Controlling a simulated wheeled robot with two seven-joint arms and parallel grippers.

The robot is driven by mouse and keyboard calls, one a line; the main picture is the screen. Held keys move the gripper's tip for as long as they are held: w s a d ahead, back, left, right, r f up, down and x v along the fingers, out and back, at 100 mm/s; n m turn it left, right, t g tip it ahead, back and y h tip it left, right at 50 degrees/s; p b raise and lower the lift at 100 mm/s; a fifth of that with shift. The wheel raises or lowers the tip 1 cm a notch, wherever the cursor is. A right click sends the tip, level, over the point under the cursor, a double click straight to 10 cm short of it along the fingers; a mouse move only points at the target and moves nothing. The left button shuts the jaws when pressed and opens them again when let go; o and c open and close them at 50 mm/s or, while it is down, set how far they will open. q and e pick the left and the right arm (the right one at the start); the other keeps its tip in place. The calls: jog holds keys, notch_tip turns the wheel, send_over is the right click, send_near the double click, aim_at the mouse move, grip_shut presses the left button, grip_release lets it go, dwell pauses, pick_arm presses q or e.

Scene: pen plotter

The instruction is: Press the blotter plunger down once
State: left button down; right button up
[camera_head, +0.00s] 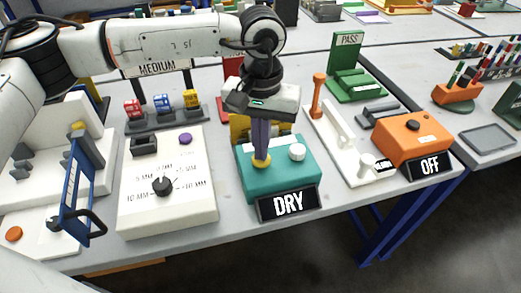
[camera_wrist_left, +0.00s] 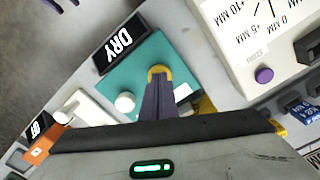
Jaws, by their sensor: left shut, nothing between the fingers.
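The teal box with the DRY sign (camera_head: 288,203) stands near the table's front edge; I take it for the blotter. A yellow round part (camera_head: 262,161) on its top, perhaps the plunger, sits right under my left gripper (camera_head: 261,153). The gripper points down, its fingers shut with nothing between them. In the left wrist view the fingertips (camera_wrist_left: 158,78) cover most of the yellow part (camera_wrist_left: 160,69); I cannot tell how hard they touch or how far it is down. A white round knob (camera_head: 297,152) stands on the box to the right, apart from the fingers.
A white dial box (camera_head: 167,205) stands left of the teal box. A white base with an orange-topped post (camera_head: 318,95) and an orange box (camera_head: 411,138) with an OFF sign (camera_head: 430,166) stand to the right. A yellow block is partly hidden behind the gripper.

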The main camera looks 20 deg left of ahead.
pick_arm(q)
notch_tip(320, 180, up, 7)
jog(key=p, duration=0.3)
jog(key=shift+p, duration=0.35)
jog(key=shift+f, duration=0.1)
dwell(0.7)
